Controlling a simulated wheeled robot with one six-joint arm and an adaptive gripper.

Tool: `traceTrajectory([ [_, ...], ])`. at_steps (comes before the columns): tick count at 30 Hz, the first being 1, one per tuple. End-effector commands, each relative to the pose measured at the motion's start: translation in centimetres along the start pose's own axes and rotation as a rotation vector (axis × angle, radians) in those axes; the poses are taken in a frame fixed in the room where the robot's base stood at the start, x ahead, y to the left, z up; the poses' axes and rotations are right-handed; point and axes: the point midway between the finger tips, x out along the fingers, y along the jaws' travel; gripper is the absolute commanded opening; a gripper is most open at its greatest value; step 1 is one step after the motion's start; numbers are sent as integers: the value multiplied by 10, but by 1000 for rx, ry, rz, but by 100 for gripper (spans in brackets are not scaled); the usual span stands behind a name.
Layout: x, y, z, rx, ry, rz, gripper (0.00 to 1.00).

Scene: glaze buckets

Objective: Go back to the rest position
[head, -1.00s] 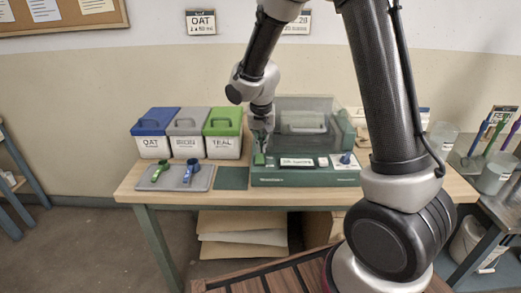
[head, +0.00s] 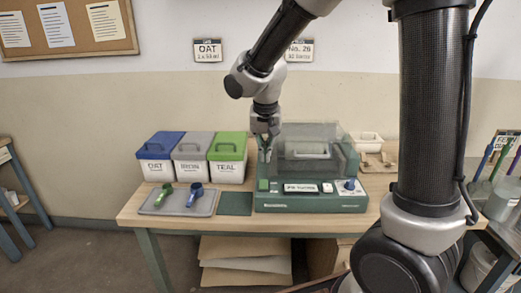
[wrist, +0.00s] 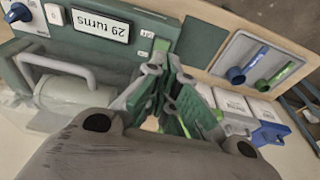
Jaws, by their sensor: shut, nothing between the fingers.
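My gripper (head: 265,158) is shut and empty. It hangs in the air just above the front left of a green machine (head: 310,206) on the bench, apart from the green button (head: 263,185). In the wrist view the closed fingers (wrist: 178,92) point towards the bench, with the machine's front panel beside them. The panel has a display (wrist: 101,27) that reads "29 turns", a white button (wrist: 54,14) and a blue knob (wrist: 20,12). A clear lid with a handle (head: 306,156) covers the machine's middle, partly behind my gripper.
Three lidded buckets stand at the left: blue OAT (head: 160,171), grey IRON (head: 193,172) and green TEAL (head: 229,171). A grey tray (head: 203,209) before them holds a green scoop (head: 165,196) and a blue scoop (head: 196,189). A dark green mat (head: 236,204) lies bare beside the machine.

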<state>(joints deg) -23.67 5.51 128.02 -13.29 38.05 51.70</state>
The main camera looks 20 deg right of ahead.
Motion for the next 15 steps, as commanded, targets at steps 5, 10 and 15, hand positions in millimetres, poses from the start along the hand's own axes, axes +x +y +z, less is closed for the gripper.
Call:
traceTrajectory([
  [5,0,0,0,-24,0,1,0],
  [10,4,12,16,-202,-55,34,0],
  [15,-17,56,58,-421,-140,36,0],
])
